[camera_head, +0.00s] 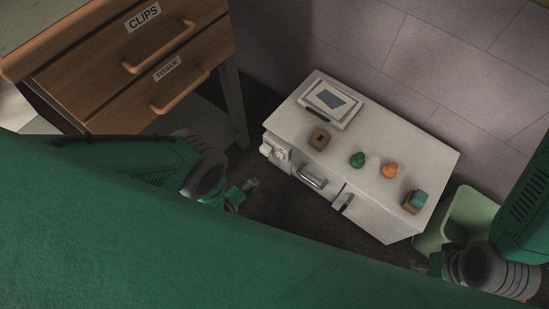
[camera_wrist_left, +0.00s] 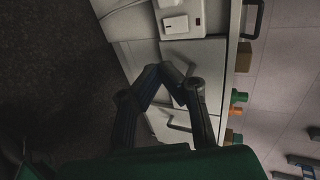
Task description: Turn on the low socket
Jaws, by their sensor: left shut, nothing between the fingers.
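A white socket unit (camera_head: 275,153) with small white blocks on it is fixed at the left end of the white cabinet's front (camera_head: 380,226). In the left wrist view the unit (camera_wrist_left: 176,24) is at the top, with a cable beside it. I cannot tell whether it is switched on. My left gripper (camera_head: 250,184) is shut and empty, low in front of the cabinet and apart from the socket. In the left wrist view its fingertips (camera_wrist_left: 172,74) meet below the socket in the picture. My right gripper (camera_head: 421,266) shows only partly near the green bin, too small to judge.
On the cabinet top are a framed screen (camera_head: 332,101), a brown block (camera_head: 319,138), green (camera_head: 357,159) and orange (camera_head: 390,170) pieces, and a teal-and-tan item (camera_head: 414,201). Metal handles (camera_head: 312,176) protrude from its front. A wooden drawer unit (camera_head: 130,65) stands left; a green bin (camera_head: 473,215) right.

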